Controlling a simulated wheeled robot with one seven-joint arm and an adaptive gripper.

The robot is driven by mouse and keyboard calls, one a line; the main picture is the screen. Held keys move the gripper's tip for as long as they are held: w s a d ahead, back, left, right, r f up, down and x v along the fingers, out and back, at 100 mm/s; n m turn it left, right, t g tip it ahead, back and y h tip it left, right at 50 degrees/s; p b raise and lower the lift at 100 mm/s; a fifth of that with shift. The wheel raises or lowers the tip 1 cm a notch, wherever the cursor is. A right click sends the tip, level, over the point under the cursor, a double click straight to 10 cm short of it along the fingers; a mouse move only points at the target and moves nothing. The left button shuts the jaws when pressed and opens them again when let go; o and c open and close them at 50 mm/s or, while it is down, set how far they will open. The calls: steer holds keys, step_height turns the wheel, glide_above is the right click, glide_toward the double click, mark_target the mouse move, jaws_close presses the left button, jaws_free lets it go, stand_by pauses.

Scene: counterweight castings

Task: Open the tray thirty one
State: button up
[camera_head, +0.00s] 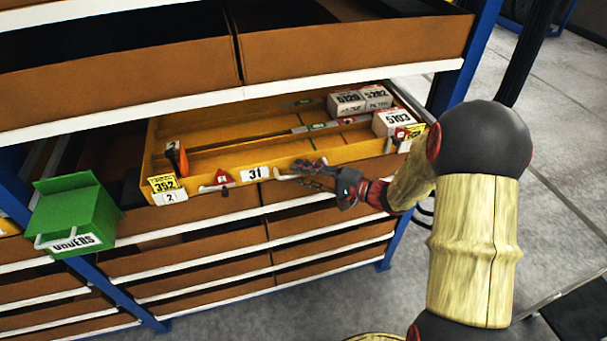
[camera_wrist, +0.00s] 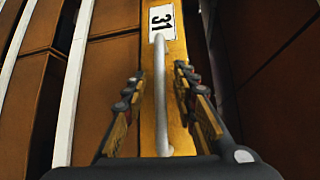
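The yellow tray (camera_head: 225,180) labelled 31 stands pulled out from the shelf, its inside showing in the head view. The 31 label (camera_head: 255,174) is on its front and also shows in the wrist view (camera_wrist: 161,21). A pale bar handle (camera_wrist: 161,95) runs along the tray front beside the label. My gripper (camera_head: 306,170) is at this handle, right of the label. In the wrist view my gripper (camera_wrist: 159,92) is open, with one finger on each side of the handle and a gap to both. The head view hides part of the handle behind the fingers.
A green bin (camera_head: 73,215) hangs at the left. Brown drawers (camera_head: 190,268) lie below, a blue post (camera_head: 465,65) stands right, and open floor (camera_head: 555,140) lies beyond.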

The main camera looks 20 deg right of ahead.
steer(key=shift+c, duration=0.5)
jaws_close()
stand_by(0.3)
